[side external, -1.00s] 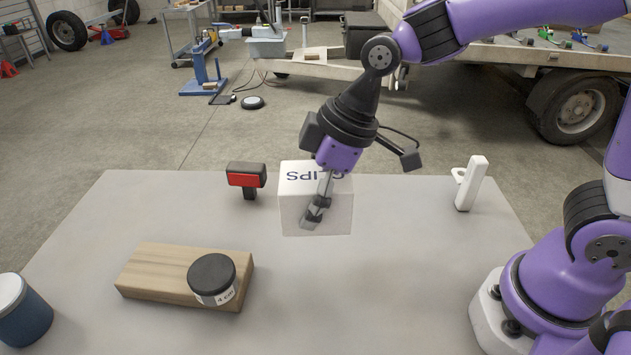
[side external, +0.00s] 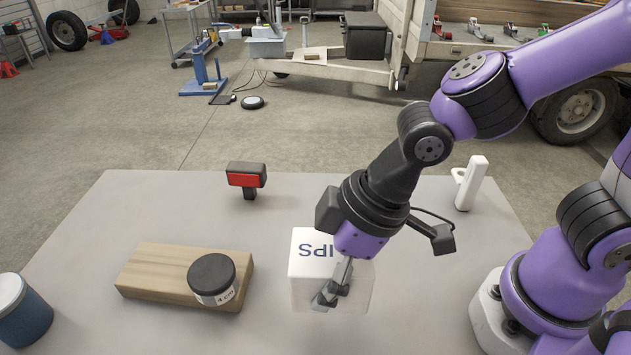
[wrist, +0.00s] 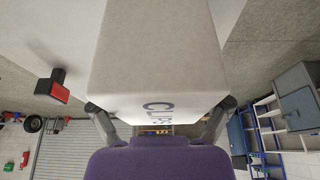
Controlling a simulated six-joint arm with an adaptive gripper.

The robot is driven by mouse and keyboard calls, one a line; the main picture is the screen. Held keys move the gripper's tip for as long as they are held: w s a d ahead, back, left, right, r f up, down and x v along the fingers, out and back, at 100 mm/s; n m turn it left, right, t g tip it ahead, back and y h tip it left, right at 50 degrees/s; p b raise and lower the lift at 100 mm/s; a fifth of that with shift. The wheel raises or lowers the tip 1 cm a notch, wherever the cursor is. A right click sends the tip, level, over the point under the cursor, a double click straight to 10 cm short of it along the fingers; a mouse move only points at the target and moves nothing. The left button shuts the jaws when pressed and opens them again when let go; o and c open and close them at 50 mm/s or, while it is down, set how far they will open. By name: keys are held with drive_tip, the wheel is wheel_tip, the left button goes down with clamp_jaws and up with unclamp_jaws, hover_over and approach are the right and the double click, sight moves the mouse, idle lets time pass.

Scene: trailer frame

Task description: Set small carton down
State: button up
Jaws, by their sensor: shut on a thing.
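The small carton (side external: 309,262) is a white box with dark lettering on its top, partly hidden by my gripper in the side view. My gripper (side external: 326,297) is shut on it, with a finger against its near face. The carton is over the front middle of the grey table (side external: 270,205). I cannot tell whether its underside touches the table.
A wooden block (side external: 155,272) lies left of the carton, with a black-lidded jar (side external: 212,277) at its right end. A red and black device (side external: 246,178) stands at the back, a white holder (side external: 470,184) at right. A blue tub (side external: 22,318) is at far left.

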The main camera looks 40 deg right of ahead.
drive_tip(key=w+f, duration=0.1)
drive_tip(key=w+d+f, duration=0.1)
drive_tip(key=w, duration=0.1)
drive_tip(key=w+d+f, duration=0.1)
drive_tip(key=shift+w+d, duration=0.1)
drive_tip(key=shift+w, duration=0.1)
drive_tip(key=shift+f, duration=1.95)
drive_tip(key=shift+f, duration=0.15)
drive_tip(key=o, duration=1.2)
drive_tip(key=shift+c, duration=0.2)
